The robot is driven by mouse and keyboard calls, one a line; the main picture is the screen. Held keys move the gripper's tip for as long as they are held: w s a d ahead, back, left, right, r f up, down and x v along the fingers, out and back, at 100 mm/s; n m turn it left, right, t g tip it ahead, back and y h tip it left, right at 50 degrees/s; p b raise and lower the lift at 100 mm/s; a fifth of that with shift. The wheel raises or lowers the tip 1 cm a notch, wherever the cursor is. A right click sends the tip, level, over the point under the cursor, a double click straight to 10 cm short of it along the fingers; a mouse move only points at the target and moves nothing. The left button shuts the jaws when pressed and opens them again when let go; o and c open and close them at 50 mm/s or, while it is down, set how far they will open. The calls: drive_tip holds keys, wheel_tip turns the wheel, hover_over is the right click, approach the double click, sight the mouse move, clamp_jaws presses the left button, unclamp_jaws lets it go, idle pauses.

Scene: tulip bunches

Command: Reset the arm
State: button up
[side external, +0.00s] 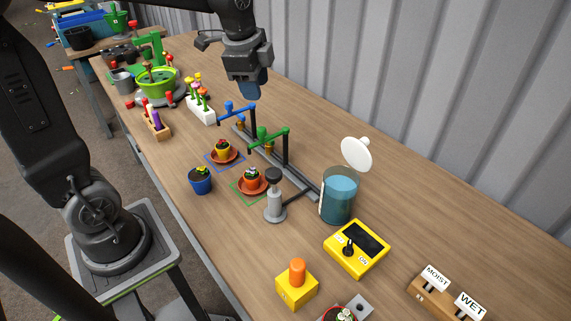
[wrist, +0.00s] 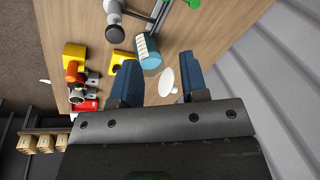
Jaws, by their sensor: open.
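My gripper (side external: 252,90) hangs in the air above the back part of the bench, near the wall, its blue fingers pointing down. In the wrist view my gripper (wrist: 158,85) shows two blue fingers spread apart with nothing between them but the bench surface and a white round lid (wrist: 166,82) farther off. The gripper is apart from the blue arm (side external: 238,108) and green arm (side external: 270,136) of the metal stand on the bench. No tulip bunch is in the gripper.
A clear container of blue liquid (side external: 341,197) stands with its white lid (side external: 357,154) raised. A yellow switch box (side external: 356,249) and a yellow block with an orange knob (side external: 297,285) stand in front. Small pots sit on red saucers (side external: 250,190). A grey corrugated wall (side external: 420,90) bounds the back.

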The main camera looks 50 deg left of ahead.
drive_tip(key=s+d+n+t, duration=0.1)
drive_tip(key=s+d+n, duration=0.2)
drive_tip(key=s+n, duration=0.2)
drive_tip(key=s+d+n+t, duration=0.2)
drive_tip(key=s+d+n, duration=0.2)
drive_tip(key=s, duration=0.6)
drive_tip(key=shift+s+d+f+n+h, duration=0.2)
drive_tip(key=shift+s+d+n+h, duration=0.1)
drive_tip(key=shift+n, duration=0.5)
